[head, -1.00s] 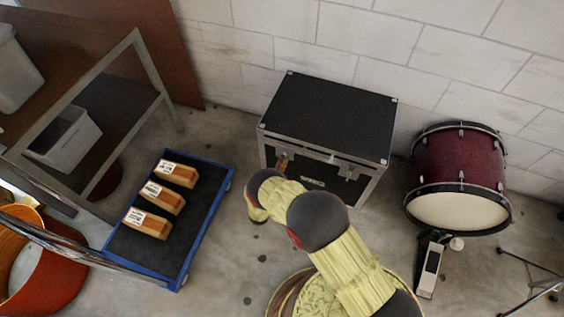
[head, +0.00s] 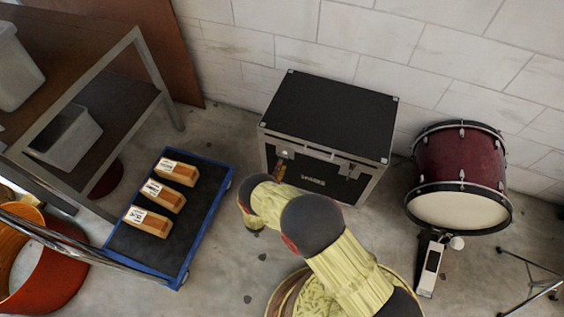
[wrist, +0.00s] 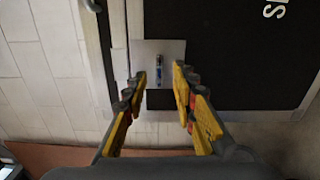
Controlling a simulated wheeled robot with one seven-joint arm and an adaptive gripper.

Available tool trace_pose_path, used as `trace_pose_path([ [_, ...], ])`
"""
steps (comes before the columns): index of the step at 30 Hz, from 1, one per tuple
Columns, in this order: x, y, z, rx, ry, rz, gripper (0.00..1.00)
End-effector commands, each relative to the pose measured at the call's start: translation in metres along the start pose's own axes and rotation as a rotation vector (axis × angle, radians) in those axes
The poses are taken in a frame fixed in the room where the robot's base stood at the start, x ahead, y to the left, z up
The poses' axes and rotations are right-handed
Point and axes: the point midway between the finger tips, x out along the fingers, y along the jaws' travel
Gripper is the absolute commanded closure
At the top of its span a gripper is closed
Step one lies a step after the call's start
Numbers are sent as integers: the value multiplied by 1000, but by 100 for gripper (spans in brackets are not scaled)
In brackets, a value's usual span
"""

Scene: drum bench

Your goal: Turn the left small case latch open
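The small black case (head: 325,115) with metal edges stands against the wall in the head view. Its left latch (head: 286,152) is on the upper left of the front face; its right latch (head: 349,171) is further right. In the wrist view the left latch is a pale square plate (wrist: 173,50) with a narrow dark and bluish lever (wrist: 159,67) standing along the picture's vertical. My gripper (wrist: 160,75) is open, with one yellow fingertip on each side of the lever and gaps visible. In the head view my wrist partly hides my gripper (head: 280,170) at the case front.
A blue-edged dolly (head: 195,245) with several wooden blocks (head: 165,196) lies left of the case. A metal-framed shelf (head: 150,70) stands at the far left. A red bass drum (head: 460,165) with a pedal (head: 431,262) stands to the right. Floor shows between them.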

Motion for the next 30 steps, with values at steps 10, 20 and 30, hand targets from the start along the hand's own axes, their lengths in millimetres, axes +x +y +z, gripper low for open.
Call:
trace_pose_path([
  [10,-64,0,-1,0,3,0,73],
  [20,-79,0,0,0,0,0,73],
  [30,-79,0,0,0,0,0,73],
])
